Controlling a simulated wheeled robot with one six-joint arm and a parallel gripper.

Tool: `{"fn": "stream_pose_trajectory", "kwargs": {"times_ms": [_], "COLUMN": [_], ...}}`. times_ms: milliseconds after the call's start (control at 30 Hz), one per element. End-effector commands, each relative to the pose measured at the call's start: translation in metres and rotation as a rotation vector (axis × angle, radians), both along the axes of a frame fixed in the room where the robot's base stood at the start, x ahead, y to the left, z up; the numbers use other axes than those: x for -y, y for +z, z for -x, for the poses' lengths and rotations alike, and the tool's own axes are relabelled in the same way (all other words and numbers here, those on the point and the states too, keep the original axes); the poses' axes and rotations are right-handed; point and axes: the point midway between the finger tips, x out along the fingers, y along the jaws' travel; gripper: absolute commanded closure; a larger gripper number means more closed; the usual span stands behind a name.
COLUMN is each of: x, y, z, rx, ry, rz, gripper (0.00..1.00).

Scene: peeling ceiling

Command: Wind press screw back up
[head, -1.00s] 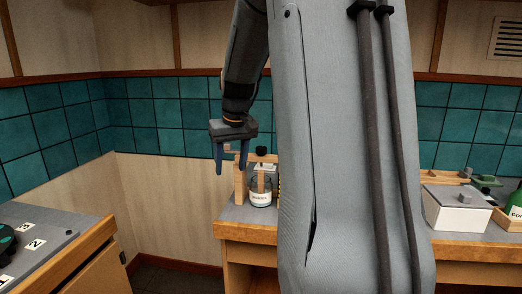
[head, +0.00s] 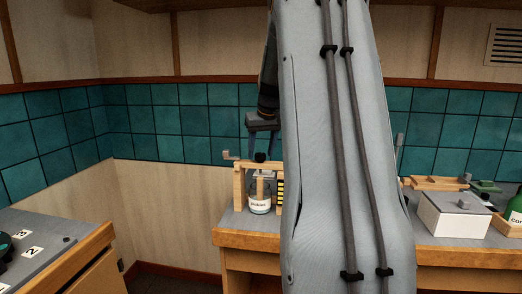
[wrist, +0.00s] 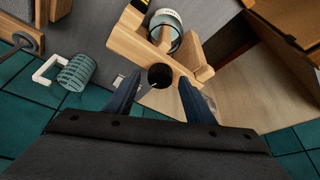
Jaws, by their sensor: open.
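The wooden press (head: 239,188) stands at the left end of the counter, with a black round screw knob (head: 260,157) on top. A labelled glass jar (head: 259,204) stands inside its frame. A small grey crank-like piece (head: 228,155) sticks out at its upper left. My gripper (head: 262,148) is above the press, pointing down, partly hidden by my arm. In the wrist view, my open gripper (wrist: 158,92) has the black knob (wrist: 160,76) just beyond and between its fingertips, apparently untouched. The press frame (wrist: 135,40) and jar (wrist: 166,22) show beyond it.
A white lidded box (head: 453,217) and a green bottle (head: 515,203) stand at the counter's right. A ribbed cylinder with a white handle (wrist: 76,72) shows in the wrist view. The tiled wall (head: 180,120) is close behind. Another worktop (head: 60,240) is at left.

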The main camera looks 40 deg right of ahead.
Motion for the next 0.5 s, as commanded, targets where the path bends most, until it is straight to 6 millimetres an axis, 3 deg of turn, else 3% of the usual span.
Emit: {"fn": "stream_pose_trajectory", "kwargs": {"times_ms": [333,500], "x": [0.0006,0.0004], "y": [-0.0044,-0.0043], "z": [-0.0015,-0.0015], "rx": [0.000,0.000], "ry": [0.000,0.000], "rz": [0.000,0.000], "gripper": [0.53,0.82]}}
